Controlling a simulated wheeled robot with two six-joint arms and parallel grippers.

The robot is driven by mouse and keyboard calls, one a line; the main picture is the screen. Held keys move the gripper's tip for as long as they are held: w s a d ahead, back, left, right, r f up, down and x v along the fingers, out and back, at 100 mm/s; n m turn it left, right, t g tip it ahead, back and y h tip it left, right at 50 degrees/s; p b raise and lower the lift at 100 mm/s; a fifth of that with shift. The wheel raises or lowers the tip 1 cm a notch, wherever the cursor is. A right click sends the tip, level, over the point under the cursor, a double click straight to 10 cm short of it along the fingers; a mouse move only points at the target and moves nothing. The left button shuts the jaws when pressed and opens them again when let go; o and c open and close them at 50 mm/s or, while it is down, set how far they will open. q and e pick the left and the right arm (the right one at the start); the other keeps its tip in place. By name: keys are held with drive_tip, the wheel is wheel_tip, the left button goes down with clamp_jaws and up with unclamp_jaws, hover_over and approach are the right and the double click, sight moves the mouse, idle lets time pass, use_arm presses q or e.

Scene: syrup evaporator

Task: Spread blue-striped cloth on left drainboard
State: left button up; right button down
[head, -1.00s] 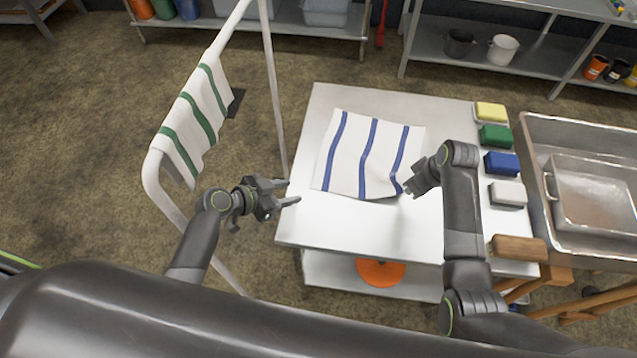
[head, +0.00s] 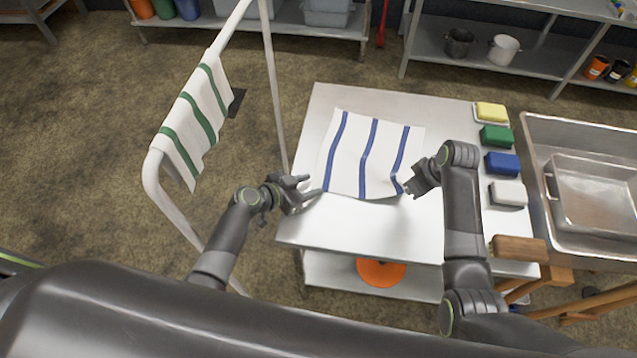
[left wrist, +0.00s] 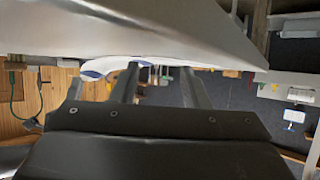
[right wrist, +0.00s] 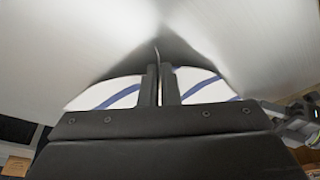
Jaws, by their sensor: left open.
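The blue-striped cloth (head: 361,155) lies mostly flat on the pale metal drainboard (head: 340,232), its stripes running front to back. My left gripper (head: 312,186) is open at the cloth's front left corner, over the board's left edge. In the left wrist view the cloth's edge (left wrist: 110,66) shows near the spread fingers (left wrist: 157,86); I cannot tell whether they touch it. My right gripper (head: 408,190) is at the front right corner. In the right wrist view its fingers (right wrist: 160,84) are close together, with a thin upright fold of cloth between them.
A green-striped towel (head: 200,120) hangs on a white rail (head: 274,80) at left. Yellow, green, blue and white blocks (head: 502,162) line the board's right side, with a wooden-handled brush (head: 519,248) in front. A metal basin (head: 590,200) stands at right. The board's front is clear.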

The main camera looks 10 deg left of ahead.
use_arm(q)
drive_tip(key=shift+w+d+f, duration=0.2)
drive_tip(key=shift+w+d, duration=0.1)
drive_tip(key=shift+c, duration=0.4)
clamp_jaws()
idle(0.3)
drive_tip(key=shift+r, duration=2.5)
